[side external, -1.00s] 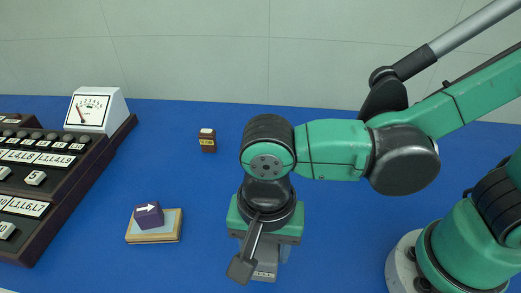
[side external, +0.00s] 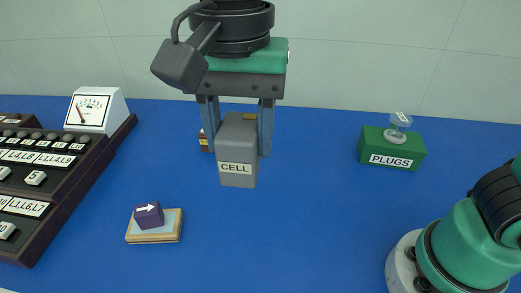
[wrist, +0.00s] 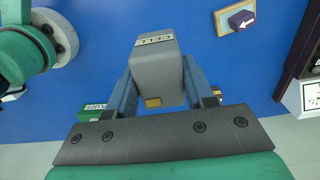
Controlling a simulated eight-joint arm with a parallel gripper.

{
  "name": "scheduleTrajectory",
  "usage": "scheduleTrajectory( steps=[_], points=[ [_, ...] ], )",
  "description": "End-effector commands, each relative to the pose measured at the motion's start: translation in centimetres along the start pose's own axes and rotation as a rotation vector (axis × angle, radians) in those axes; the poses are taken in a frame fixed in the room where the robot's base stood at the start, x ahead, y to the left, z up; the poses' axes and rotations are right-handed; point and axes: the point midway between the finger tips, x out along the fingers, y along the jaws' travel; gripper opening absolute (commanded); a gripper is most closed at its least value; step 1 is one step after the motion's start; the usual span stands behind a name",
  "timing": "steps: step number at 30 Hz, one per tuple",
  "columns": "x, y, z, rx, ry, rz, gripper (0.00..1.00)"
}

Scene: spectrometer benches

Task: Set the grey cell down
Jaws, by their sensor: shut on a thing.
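The grey cell (side external: 238,150) is a grey block with a white label reading CELL. My gripper (side external: 237,140) is shut on it, one finger on each side, and holds it upright above the blue table in the side view. In the wrist view the cell (wrist: 157,70) sits between the two blue-grey fingers of my gripper (wrist: 158,85). The bottom of the cell is clear of other things in the side view.
A purple block with a white arrow (side external: 149,216) stands on a pale blue and wooden pad (side external: 168,234). A panel with a meter (side external: 88,112) lies at left. A green PLUGS box (side external: 392,150) stands at right. A small brown block (side external: 203,141) is partly hidden behind the cell. The front middle table (side external: 290,235) is clear.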

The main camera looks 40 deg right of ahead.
Motion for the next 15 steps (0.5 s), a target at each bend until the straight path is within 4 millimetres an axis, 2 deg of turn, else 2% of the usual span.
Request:
scheduleTrajectory(
  steps=[3,9,15],
  points=[
    [-0.1,-2.4,-3.2,0.003,0.000,0.000,0.00],
    [0.1,-4.7,-7.6,-0.009,0.000,0.000,0.00],
    [1.6,-5.3,-9.1,-0.015,0.000,0.000,0.00]
  ],
)
